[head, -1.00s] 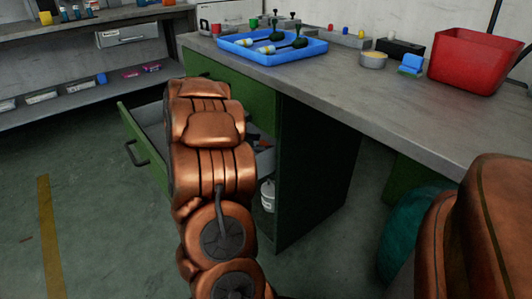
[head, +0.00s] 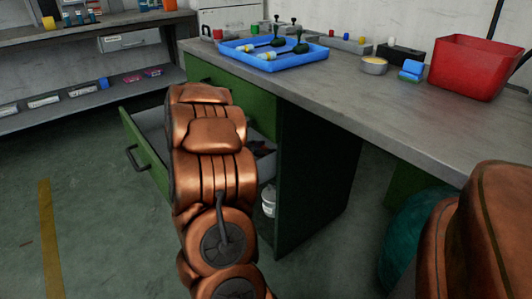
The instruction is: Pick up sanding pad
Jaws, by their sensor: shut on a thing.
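I cannot make out a sanding pad for certain. An open green drawer (head: 148,163) sticks out from the green cabinet under the worktop. My copper-coloured arm reaches over and into the drawer and hides much of its inside. Some small dark items (head: 262,149) show in the drawer just right of my arm, too small to name. My gripper is hidden behind my arm, so its jaws and anything in them do not show.
The grey worktop (head: 400,120) carries a blue tray (head: 237,55) with tools, a round tin (head: 374,66), a blue block (head: 411,70) and a red bin (head: 476,68). A white container (head: 268,200) stands below the drawer. Floor at left is clear.

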